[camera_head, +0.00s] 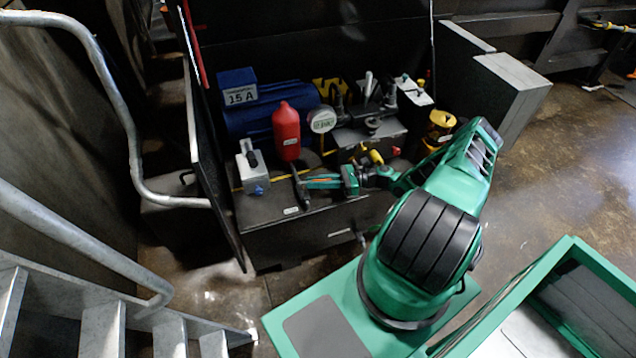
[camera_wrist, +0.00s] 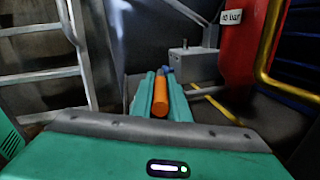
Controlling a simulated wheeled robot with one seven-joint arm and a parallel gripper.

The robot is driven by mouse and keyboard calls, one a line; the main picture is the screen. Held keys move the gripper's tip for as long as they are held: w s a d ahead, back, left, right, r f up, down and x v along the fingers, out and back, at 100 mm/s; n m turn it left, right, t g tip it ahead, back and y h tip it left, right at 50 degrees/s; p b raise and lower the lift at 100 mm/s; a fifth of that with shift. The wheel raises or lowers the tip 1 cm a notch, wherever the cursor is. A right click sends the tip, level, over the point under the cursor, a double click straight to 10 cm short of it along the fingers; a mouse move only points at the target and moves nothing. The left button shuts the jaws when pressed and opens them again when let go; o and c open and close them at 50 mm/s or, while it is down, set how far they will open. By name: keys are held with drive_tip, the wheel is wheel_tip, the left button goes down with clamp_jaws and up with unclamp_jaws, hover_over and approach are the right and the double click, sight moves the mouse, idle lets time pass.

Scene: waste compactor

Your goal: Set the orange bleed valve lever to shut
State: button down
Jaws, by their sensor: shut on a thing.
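The orange lever (camera_wrist: 160,98) lies lengthwise between the two green fingers of my gripper (camera_wrist: 161,104) in the wrist view, with its rounded end toward the camera. My gripper (camera_head: 318,182) is shut on it. In the head view only a thin orange strip of the lever (camera_head: 322,180) shows between the fingers, low over the front of the dark bench. A dark upright part (camera_head: 299,187) stands just left of the fingertips, with a small white label at its foot. The lever's pivot and the label's text cannot be made out.
A red bottle (camera_head: 286,131) stands close behind the gripper, and a grey box (camera_head: 252,173) sits to its left. A blue motor-like cylinder (camera_head: 262,117) is at the back. Pipes and a gauge (camera_head: 322,119) stand to the right. A dark panel edges the bench's left side.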

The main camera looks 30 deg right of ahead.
drive_tip(key=shift+a, duration=0.1)
drive_tip(key=c, duration=1.7)
unclamp_jaws()
drive_tip(key=shift+r, duration=0.3)
wheel_tip(320, 180, up, 4)
drive_tip(key=shift+a+f, duration=0.1)
drive_tip(key=s+a+r, duration=0.1)
drive_tip(key=a+r, duration=0.1)
drive_tip(key=a, duration=0.1)
drive_tip(key=s+a+r, duration=0.1)
drive_tip(key=a+r, duration=0.1)
drive_tip(key=a, duration=0.2)
drive_tip(key=s+a+r, duration=0.1)
drive_tip(key=a+r, duration=0.1)
drive_tip(key=a, duration=0.1)
drive_tip(key=shift+s+a+r, duration=0.2)
drive_tip(key=shift+a, duration=0.2)
